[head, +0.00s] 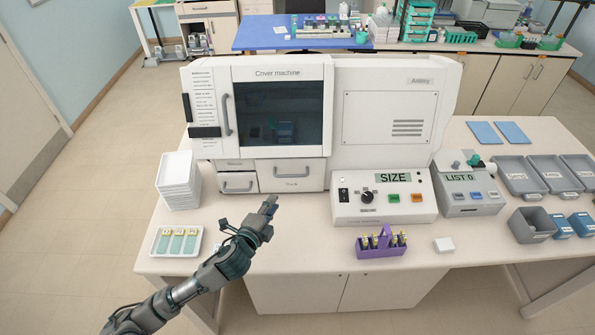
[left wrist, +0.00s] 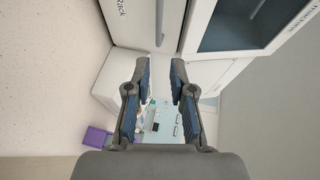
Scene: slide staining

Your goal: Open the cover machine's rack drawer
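The cover machine (head: 395,115) stands on the table, with its dark window at the upper left. Its rack drawer (head: 291,184) sits low under the window, beside a smaller drawer (head: 238,186) on its left. The rack drawer appears closed. My left gripper (head: 268,205) is just in front of and below the rack drawer, not touching it. In the left wrist view my left gripper (left wrist: 159,75) is open and empty, its two fingers apart. Ahead of it are the drawer front with the "Rack" label (left wrist: 121,8) and a grey handle bar (left wrist: 160,22). My right gripper is not in view.
White stacked trays (head: 179,181) stand left of the machine, with a slide tray (head: 177,241) in front. A control panel (head: 384,200) and a purple holder (head: 381,243) with several bottles are to the right.

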